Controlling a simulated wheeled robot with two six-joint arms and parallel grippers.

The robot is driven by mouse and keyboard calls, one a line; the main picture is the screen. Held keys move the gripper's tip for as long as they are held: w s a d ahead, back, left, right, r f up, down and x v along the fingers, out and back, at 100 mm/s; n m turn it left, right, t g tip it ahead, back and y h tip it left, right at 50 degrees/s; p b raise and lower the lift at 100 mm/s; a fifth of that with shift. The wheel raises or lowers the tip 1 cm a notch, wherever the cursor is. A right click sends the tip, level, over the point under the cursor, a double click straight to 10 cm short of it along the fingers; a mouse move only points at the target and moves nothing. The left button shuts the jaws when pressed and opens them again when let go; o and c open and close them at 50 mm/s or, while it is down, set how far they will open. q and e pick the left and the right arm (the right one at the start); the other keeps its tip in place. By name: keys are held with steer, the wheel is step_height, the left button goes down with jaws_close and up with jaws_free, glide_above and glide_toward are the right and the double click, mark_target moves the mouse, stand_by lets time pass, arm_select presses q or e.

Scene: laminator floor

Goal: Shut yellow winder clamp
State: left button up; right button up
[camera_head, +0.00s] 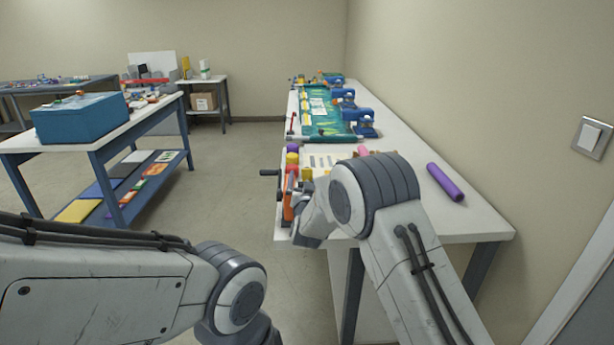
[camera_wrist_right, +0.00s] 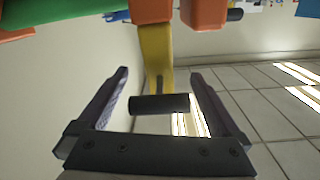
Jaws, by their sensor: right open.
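The yellow winder clamp (camera_wrist_right: 155,52) shows in the right wrist view as a yellow arm coming down from between orange blocks, with a black crossbar handle (camera_wrist_right: 160,103) at its lower end. My right gripper (camera_wrist_right: 160,74) is open, with one finger on each side of the yellow arm and handle. I see no contact between fingers and clamp. In the head view my right wrist (camera_head: 312,228) is at the near left edge of the long bench, and its fingers are hidden. My left arm shows at lower left, but its gripper is out of view.
Orange blocks (camera_wrist_right: 205,14) and a green roll (camera_wrist_right: 60,10) lie close above the gripper. The long white bench (camera_head: 455,215) holds a purple roll (camera_head: 445,182), blue machines (camera_head: 363,122) and a green sheet. A table with a blue box (camera_head: 80,118) stands left. Open floor lies between.

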mark_target(307, 176)
steer(key=shift+w, duration=0.75)
jaws_close()
steer(key=shift+w+r+g+p, duration=0.2)
steer(key=shift+g+p, duration=0.2)
steer(key=shift+p, duration=0.6)
steer(key=g+p, duration=0.2)
steer(key=p, duration=0.4)
steer(key=w+g+p, duration=0.1)
steer(key=g+p, duration=0.1)
steer(key=p, duration=0.4)
steer(key=w+f+g+p, duration=0.1)
steer(key=p, duration=0.5)
steer(key=shift+w+f+g+p, duration=0.1)
steer(key=shift+w+g+p, duration=0.15)
steer(key=shift+g+p, duration=0.15)
steer(key=shift+f+p, duration=0.35)
steer(key=shift+p, duration=0.5)
steer(key=shift+g, duration=0.3)
